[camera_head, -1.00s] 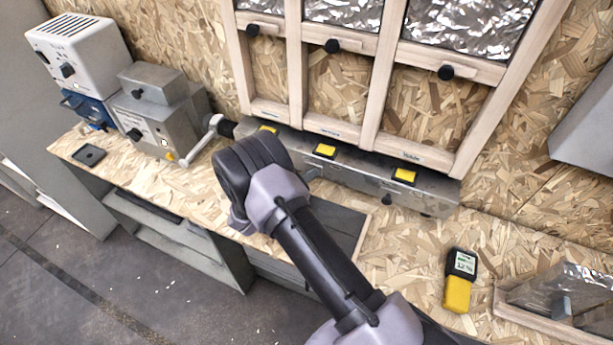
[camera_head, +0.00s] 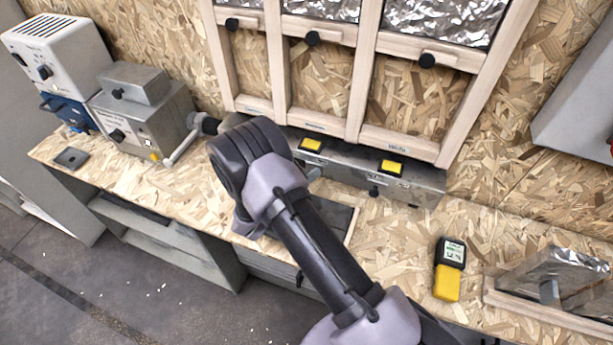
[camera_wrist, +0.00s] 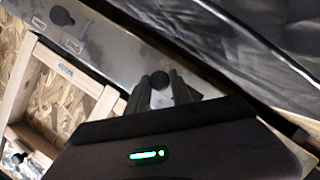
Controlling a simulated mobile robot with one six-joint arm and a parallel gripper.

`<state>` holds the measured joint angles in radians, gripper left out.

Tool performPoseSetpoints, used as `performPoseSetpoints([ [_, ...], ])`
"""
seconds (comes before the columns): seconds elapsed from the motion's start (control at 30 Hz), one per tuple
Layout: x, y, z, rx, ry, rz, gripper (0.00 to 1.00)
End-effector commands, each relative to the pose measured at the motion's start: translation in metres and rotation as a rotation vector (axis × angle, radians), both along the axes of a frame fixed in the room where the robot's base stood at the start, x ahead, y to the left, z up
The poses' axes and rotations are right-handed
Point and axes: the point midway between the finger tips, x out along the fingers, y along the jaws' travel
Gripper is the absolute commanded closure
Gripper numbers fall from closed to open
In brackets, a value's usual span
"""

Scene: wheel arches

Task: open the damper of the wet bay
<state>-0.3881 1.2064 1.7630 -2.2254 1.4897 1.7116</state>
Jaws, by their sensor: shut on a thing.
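A long grey metal duct (camera_head: 425,184) runs along the wall under three wood-framed bays. Yellow tags sit on its top, and a small dark knob (camera_head: 375,191) shows on its front. The bay labels are too blurred to read. In the wrist view, my gripper (camera_wrist: 160,92) has its two dark fingers on either side of a round black knob (camera_wrist: 160,84) on the duct, shut on it. Another black knob (camera_wrist: 62,15) on the duct stands apart, at upper left there. In the head view, my arm hides the gripper, the held knob and the duct's left part.
Foil-covered panels with black knobs (camera_head: 428,60) fill the bays' upper parts. A grey machine (camera_head: 140,115) with a crank stands left on the bench. A yellow-black meter (camera_head: 448,270) and a foil-topped tray (camera_head: 545,315) lie at right. Bench between meter and duct is clear.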

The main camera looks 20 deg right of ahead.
Motion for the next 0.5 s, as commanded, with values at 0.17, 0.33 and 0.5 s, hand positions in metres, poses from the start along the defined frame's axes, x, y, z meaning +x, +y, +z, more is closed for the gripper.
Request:
performPoseSetpoints([
  [0.17,-0.0021,-0.0022,-0.0007,-0.002,0.003,-0.007,0.51],
  [0.33,-0.0015,-0.0016,-0.0006,-0.002,0.002,-0.005,0.51],
  [0.5,-0.0036,0.0023,0.001,-0.001,0.002,-0.003,0.51],
])
